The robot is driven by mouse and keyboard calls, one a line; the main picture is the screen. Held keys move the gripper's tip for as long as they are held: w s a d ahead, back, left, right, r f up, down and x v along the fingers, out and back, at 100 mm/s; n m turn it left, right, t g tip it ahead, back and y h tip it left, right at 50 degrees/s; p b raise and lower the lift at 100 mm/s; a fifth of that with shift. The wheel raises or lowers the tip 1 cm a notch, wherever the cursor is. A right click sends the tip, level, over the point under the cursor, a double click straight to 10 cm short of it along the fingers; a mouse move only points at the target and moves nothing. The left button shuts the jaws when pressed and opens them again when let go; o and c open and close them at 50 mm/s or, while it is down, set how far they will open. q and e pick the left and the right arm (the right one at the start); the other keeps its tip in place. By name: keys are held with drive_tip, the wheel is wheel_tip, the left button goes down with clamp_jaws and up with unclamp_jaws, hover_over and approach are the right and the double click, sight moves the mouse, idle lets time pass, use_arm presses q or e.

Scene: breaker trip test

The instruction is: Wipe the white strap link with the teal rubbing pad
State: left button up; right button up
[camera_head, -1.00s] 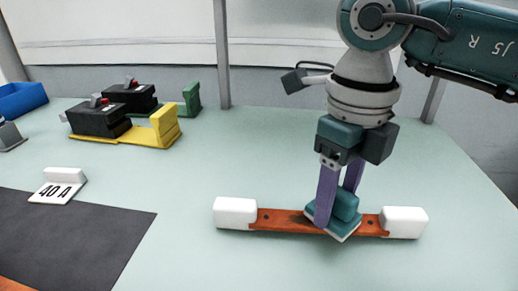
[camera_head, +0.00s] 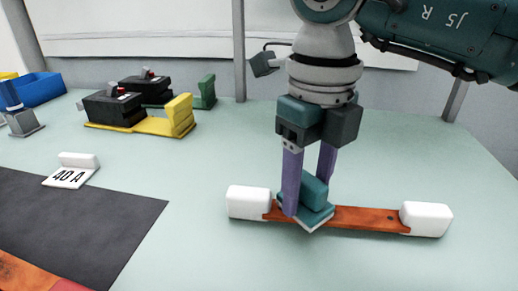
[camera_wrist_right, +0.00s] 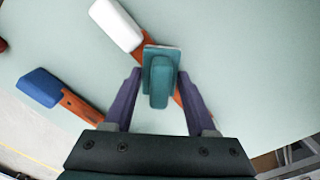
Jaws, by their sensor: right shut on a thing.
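The white strap link (camera_head: 427,219) is a copper-coloured bar with a white block at each end, lying flat on the pale green table. The teal rubbing pad (camera_head: 318,188) rests on or just over the bar, near its left white block. My right gripper (camera_head: 307,197) is shut on the pad's raised grip, with one purple finger on each side. In the right wrist view the pad (camera_wrist_right: 160,82) covers part of the bar, and one white end block (camera_wrist_right: 116,24) shows beyond it. My left gripper is not in view.
A blue-ended strap link (camera_wrist_right: 40,87) lies nearby in the wrist view.

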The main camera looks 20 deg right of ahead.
sight(350, 215)
drive_tip(key=shift+w+a, duration=0.4)
drive_tip(key=shift+a, duration=0.25)
drive_tip(key=shift+r, duration=0.1)
drive_tip(key=shift+s+d, duration=0.2)
drive_tip(key=shift+d, duration=0.15)
drive_tip(key=shift+s+d+f+p, duration=0.1)
drive_tip(key=shift+s+d+p, duration=0.2)
drive_tip(key=shift+d, duration=0.35)
drive_tip(key=shift+s+d+f+p, duration=0.1)
drive_tip(key=shift+s+d+p, duration=0.1)
drive_tip(key=shift+s+d, duration=0.45)
drive_tip(key=shift+d, duration=0.5)
drive_tip(key=shift+s+d+p, duration=0.3)
drive_tip(key=shift+s+d, duration=0.05)
drive_tip(key=shift+d, duration=0.25)
drive_tip(key=shift+s+d+p, duration=0.3)
drive_tip(key=shift+s+d, duration=0.05)
drive_tip(key=shift+d, duration=0.2)
drive_tip(key=shift+r, duration=0.1)
